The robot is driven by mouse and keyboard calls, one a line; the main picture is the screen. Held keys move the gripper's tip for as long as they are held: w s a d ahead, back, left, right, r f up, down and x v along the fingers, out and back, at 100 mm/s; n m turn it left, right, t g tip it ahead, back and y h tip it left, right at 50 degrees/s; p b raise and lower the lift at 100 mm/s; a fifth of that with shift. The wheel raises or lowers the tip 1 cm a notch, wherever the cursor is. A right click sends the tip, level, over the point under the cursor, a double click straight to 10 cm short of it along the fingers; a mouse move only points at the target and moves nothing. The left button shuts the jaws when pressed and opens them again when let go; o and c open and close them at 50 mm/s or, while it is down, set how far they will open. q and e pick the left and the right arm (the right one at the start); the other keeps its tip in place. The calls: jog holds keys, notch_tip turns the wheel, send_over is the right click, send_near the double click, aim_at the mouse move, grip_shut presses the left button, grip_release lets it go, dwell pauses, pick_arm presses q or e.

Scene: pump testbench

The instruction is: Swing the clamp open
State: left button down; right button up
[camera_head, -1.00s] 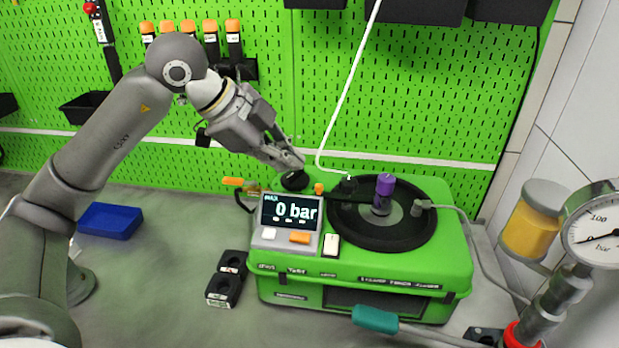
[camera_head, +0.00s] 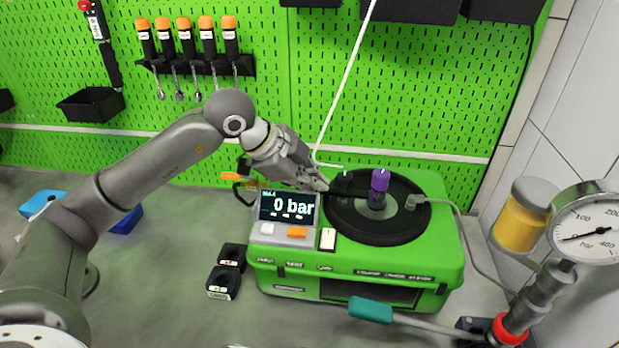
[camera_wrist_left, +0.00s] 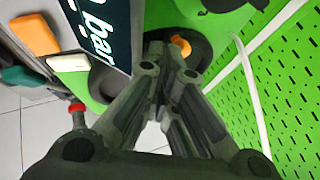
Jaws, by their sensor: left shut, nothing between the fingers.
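The green pump testbench (camera_head: 360,262) stands on the bench with a round black plate (camera_head: 360,229) on top. A dark part that looks like the clamp (camera_head: 352,183) lies at the plate's back left edge; its exact position is hard to tell. My left gripper (camera_head: 324,186) is shut and empty, its fingertips beside this part, behind the display. In the left wrist view the shut fingertips (camera_wrist_left: 166,58) are close to an orange knob (camera_wrist_left: 181,44); I cannot tell whether they touch. The gripper hides this knob in the head view. My right gripper is not in view.
A purple-topped post (camera_head: 379,186) stands on the plate. The display (camera_head: 287,207) reads 0 bar. A white cable hangs down behind the fingers. A pressure gauge (camera_head: 588,228) is at the right.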

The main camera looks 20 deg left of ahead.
pick_arm(q)
jog(key=shift+w+a+m, duration=0.2)
jog(key=shift+w+m, duration=0.05)
jog(key=shift+m, duration=0.15)
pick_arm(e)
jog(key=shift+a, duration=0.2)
